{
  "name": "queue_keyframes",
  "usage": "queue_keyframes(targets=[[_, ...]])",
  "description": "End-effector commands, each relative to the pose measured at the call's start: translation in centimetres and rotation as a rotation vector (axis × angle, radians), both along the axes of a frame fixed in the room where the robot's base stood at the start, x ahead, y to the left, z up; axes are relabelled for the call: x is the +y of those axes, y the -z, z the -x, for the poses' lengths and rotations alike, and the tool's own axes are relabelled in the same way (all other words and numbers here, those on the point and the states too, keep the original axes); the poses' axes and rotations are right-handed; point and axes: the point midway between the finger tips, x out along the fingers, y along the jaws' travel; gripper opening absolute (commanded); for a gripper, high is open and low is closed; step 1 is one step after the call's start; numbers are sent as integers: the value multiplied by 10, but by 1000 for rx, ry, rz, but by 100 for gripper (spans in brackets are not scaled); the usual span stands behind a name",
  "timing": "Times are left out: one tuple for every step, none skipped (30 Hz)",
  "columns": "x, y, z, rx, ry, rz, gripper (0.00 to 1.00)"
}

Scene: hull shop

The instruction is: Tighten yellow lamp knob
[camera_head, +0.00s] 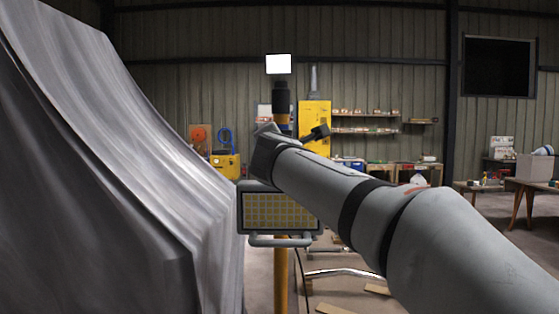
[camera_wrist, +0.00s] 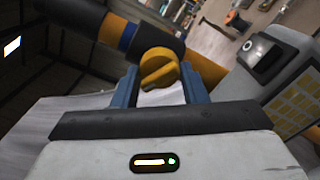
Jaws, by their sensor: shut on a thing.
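The yellow knob (camera_wrist: 160,68) sits on the side of the lamp's pole in the wrist view. My gripper (camera_wrist: 158,82) has its blue fingers on either side of the knob and is shut on it. The pole has a black sleeve with yellow and blue bands behind the knob. The lamp (camera_head: 279,212), with a yellow gridded face and a grey tube handle below, hangs on the yellow pole (camera_head: 281,275). The lamp's edge also shows at the right of the wrist view (camera_wrist: 298,100). My arm hides the knob and fingers in the head view.
A large grey hull-like surface (camera_head: 110,170) fills the left, close to the lamp. A yellow cabinet (camera_head: 315,118), shelves and benches stand at the back wall. Planks and a metal tube (camera_head: 343,273) lie on the floor.

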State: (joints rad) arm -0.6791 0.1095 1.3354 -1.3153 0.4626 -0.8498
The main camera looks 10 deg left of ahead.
Motion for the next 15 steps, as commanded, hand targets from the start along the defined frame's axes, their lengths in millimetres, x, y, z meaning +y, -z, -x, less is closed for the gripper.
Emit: queue_keyframes(targets=[[0,4,0,10,-1,-46,16],[0,4,0,16,-1,-72,16],[0,4,0,26,0,-110,16],[0,4,0,32,1,-137,16],[0,4,0,39,0,-165,16],[0,4,0,48,1,-201,16],[0,4,0,55,1,-230,16],[1,4,0,61,1,-258,16],[1,4,0,70,1,-294,16],[1,4,0,77,0,-322,16],[1,4,0,82,1,-349,16],[1,4,0,92,0,-387,16],[1,3,0,98,0,-415,16],[1,3,0,105,0,-443,16],[1,3,0,113,0,-479,16]])
